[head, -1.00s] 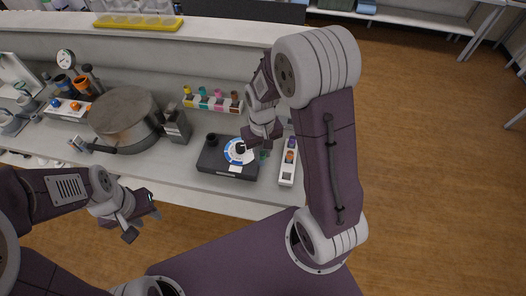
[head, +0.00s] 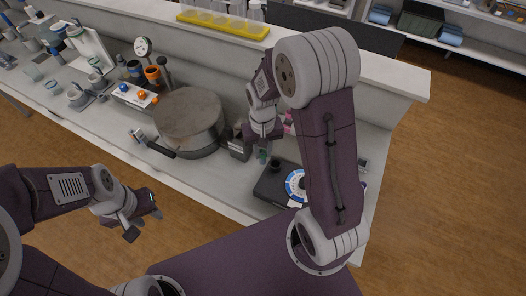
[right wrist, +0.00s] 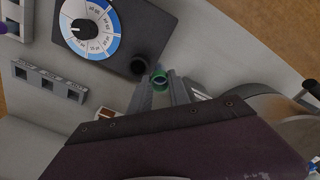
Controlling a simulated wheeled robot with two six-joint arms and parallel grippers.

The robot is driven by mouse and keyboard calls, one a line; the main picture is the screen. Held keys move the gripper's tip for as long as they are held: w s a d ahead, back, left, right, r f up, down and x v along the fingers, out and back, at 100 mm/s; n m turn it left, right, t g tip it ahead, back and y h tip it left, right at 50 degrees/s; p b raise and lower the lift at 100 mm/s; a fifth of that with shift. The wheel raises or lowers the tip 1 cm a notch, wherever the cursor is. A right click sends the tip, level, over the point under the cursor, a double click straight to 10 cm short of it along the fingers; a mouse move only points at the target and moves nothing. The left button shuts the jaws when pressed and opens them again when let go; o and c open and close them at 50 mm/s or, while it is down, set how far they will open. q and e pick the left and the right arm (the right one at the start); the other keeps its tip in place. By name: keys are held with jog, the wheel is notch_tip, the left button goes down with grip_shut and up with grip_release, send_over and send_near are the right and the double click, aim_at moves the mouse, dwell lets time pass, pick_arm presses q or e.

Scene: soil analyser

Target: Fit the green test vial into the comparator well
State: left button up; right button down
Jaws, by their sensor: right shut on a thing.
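The comparator is a dark box (head: 268,187) with a blue and white dial (head: 295,184) and a round black well (head: 275,163) near its back left corner. The right wrist view shows its dial (right wrist: 88,30) and well (right wrist: 143,64). My right gripper (head: 263,150) is shut on the green test vial (head: 263,158), which also shows between the fingertips in the right wrist view (right wrist: 160,77). The vial looks upright, just beside the well and not in line with it. Its height over the bench is unclear. My left gripper (head: 144,224) is open and empty, in front of the bench.
A large metal pot (head: 190,115) with a dark handle stands left of the comparator. A grey block with square openings (right wrist: 48,80) lies near it. My right arm hides part of the comparator and the bottles behind. A yellow tray (head: 222,26) sits on the back ledge.

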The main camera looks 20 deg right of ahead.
jog(key=shift+w+m, duration=0.3)
jog(key=shift+m, duration=0.4)
jog(key=shift+d+r+m+p, duration=0.15)
jog(key=shift+m+p, duration=0.15)
jog(key=shift+m, duration=0.3)
jog(key=d+r+m+p, duration=0.1)
jog(key=m+p, duration=0.1)
jog(key=p, duration=0.1)
jog(key=s+d+r+m+p, duration=0.1)
jog(key=p, duration=0.3)
jog(key=s+d+r+m+p, duration=0.1)
jog(key=d+m+p, duration=0.1)
jog(key=p, duration=0.2)
jog(key=shift+s+r+m, duration=0.15)
jog(key=shift+r+m, duration=0.1)
jog(key=shift+m, duration=0.05)
notch_tip(320, 180, down, 4)
jog(key=b, duration=0.3)
jog(key=shift+f, duration=0.15)
